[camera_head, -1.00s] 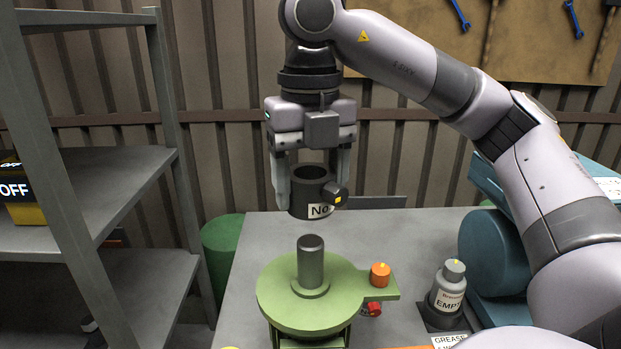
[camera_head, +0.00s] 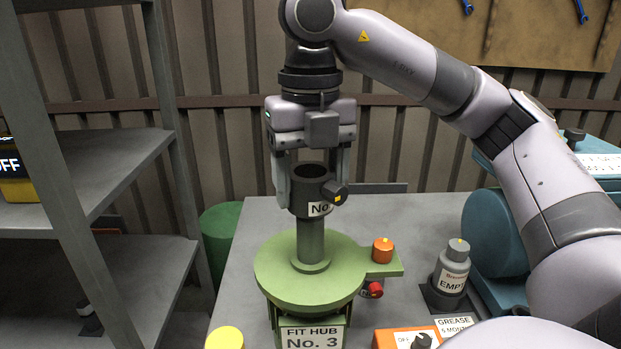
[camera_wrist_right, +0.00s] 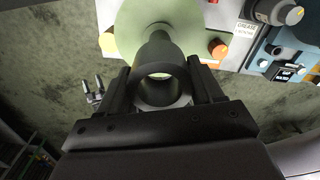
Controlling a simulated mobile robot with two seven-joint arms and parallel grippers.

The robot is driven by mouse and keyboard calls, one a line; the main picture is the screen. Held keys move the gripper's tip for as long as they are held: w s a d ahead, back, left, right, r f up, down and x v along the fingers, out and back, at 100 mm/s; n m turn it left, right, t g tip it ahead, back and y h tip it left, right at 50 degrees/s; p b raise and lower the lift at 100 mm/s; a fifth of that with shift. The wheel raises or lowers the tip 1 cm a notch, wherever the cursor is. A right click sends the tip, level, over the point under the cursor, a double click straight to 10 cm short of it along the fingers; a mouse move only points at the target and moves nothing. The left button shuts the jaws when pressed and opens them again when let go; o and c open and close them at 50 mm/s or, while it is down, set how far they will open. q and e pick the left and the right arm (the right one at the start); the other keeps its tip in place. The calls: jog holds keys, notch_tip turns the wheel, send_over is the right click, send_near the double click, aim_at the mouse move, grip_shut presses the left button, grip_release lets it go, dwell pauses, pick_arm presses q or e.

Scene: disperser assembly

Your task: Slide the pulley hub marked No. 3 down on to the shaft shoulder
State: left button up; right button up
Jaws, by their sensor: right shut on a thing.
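The pulley hub (camera_head: 306,190), a dark grey hollow cylinder with a partly visible "No" label and a side knob with a yellow mark, is upright in my right gripper (camera_head: 312,184). My right gripper is shut on it from both sides. The grey shaft (camera_head: 311,240) stands on the green round plate (camera_head: 275,283). Its top is hidden behind the hub's lower edge in the head view. In the right wrist view the hub's ring (camera_wrist_right: 162,72) overlaps the shaft (camera_wrist_right: 158,48); I cannot tell whether the tip is inside the bore. My left gripper is not in view.
A sign (camera_head: 313,338) below the plate reads "FIT HUB No. 3". An orange knob (camera_head: 382,250) sits on the plate's side tab, with a red knob (camera_head: 374,290) below. A grey bottle (camera_head: 452,270) and a blue machine (camera_head: 492,235) stand right. Grey shelving (camera_head: 130,165) is left.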

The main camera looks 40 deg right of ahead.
aim_at(311, 235)
jog(key=shift+r+p, duration=0.1)
jog(key=shift+p, duration=0.4)
dwell(1.2)
jog(key=shift+f+b, duration=2.65)
jog(key=shift+f, duration=0.6)
jog(key=shift+f+b, duration=0.65)
jog(key=shift+f, duration=0.1)
jog(key=shift+f+b, duration=0.3)
jog(key=shift+f, duration=0.1)
jog(key=o, duration=1.7)
jog(key=shift+r, duration=0.1)
jog(key=shift+c, duration=0.2)
